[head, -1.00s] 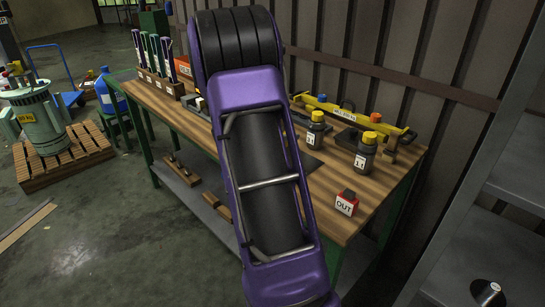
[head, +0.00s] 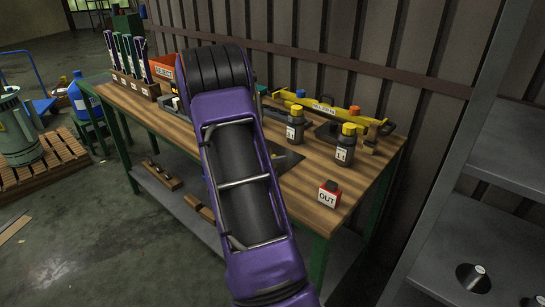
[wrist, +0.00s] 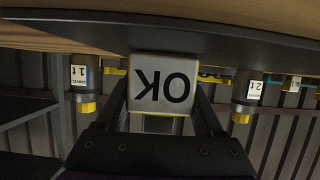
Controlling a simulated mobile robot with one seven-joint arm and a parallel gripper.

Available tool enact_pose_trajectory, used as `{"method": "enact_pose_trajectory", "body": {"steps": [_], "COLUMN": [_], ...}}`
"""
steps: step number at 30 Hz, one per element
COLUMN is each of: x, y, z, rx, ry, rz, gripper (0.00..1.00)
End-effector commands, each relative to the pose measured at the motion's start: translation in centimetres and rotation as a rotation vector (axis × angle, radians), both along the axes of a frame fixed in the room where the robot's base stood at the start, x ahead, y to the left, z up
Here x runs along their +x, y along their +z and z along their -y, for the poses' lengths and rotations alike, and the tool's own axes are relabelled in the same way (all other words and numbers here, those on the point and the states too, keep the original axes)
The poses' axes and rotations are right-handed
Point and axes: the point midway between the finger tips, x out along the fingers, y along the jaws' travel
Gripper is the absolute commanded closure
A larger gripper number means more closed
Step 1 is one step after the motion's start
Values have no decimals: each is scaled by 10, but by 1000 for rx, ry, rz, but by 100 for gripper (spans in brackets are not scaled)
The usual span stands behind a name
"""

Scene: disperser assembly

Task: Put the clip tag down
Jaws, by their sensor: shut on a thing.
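A pale tag with "OK" in dark letters, the clip tag (wrist: 163,84), sits between the fingers of my gripper (wrist: 163,98) in the wrist view. Its lettering is upside down there. The two dark fingers close on it from both sides. A dark flat plate or mat (wrist: 60,32) lies along the wooden bench top behind the tag's upper edge. I cannot tell whether the tag touches it. In the head view my purple arm hides the gripper and the tag; part of a dark mat (head: 287,160) shows beside the arm on the bench (head: 265,200).
A red block marked "OUT" (head: 329,194) stands near the front right edge. A yellow tool (head: 330,108) lies behind.

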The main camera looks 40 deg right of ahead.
Motion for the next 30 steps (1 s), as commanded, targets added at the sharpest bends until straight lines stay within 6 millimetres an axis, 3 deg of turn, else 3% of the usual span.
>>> {"method": "enact_pose_trajectory", "body": {"steps": [7,8,13,23,30], "x": [0,0,0,0,-2], "y": [-2,-3,-2,2,18], "z": [0,0,0,0,-35], "rx": [-1,0,-1,-1,-1], "ry": [0,0,0,-1,4], "rz": [0,1,1,2,2], "gripper": [88,29,1,1,1]}}
